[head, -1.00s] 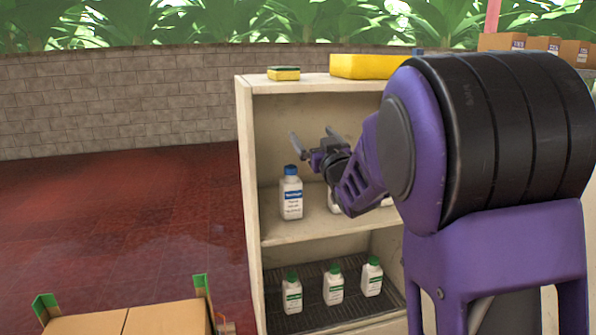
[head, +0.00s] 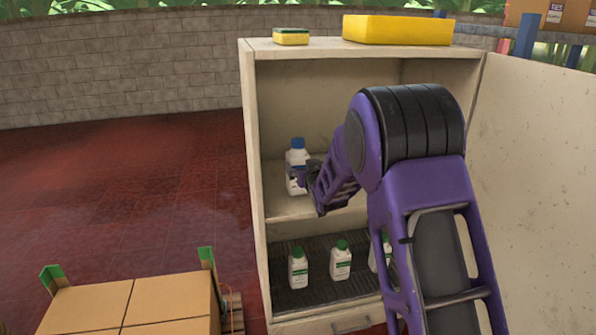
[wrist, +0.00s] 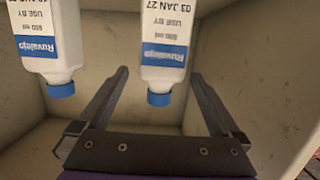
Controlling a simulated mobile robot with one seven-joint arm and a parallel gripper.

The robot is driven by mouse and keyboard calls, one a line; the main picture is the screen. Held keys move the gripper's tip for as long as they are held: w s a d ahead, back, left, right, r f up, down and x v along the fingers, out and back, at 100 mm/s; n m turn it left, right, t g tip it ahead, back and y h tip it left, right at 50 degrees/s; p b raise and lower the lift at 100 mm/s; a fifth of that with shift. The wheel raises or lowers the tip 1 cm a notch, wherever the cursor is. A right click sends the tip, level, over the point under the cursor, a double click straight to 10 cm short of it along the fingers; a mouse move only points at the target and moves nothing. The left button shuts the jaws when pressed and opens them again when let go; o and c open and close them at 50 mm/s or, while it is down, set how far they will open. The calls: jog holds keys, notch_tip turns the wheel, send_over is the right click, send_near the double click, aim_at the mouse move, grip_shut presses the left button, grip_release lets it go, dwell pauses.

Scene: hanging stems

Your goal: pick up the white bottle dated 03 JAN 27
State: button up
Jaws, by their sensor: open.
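The white bottle dated 03 JAN 27 (wrist: 168,30) has a blue cap and a blue label band. It appears upside down in the wrist view, centred between the open fingers of my gripper (wrist: 158,75), with no visible contact. In the head view the blue-capped bottle (head: 297,157) stands upright on the cabinet's upper shelf. My gripper (head: 300,178) is in front of it and hides part of its body. A second white, blue-capped bottle (wrist: 48,40) is beside it at the left of the wrist view; its date is cut off. My arm hides it in the head view.
Several green-capped white bottles (head: 340,261) stand on the lower shelf. The cabinet's left side wall (head: 254,170) is close to the dated bottle. A sponge (head: 291,37) and a yellow block (head: 398,30) lie on top. Cardboard boxes (head: 130,300) stand at front left.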

aim_at(298, 162)
jog(key=shift+f+x, duration=0.2)
jog(key=shift+x, duration=3.25)
jog(key=shift+s+a, duration=0.15)
grip_shut()
jog(key=shift+r, duration=0.25)
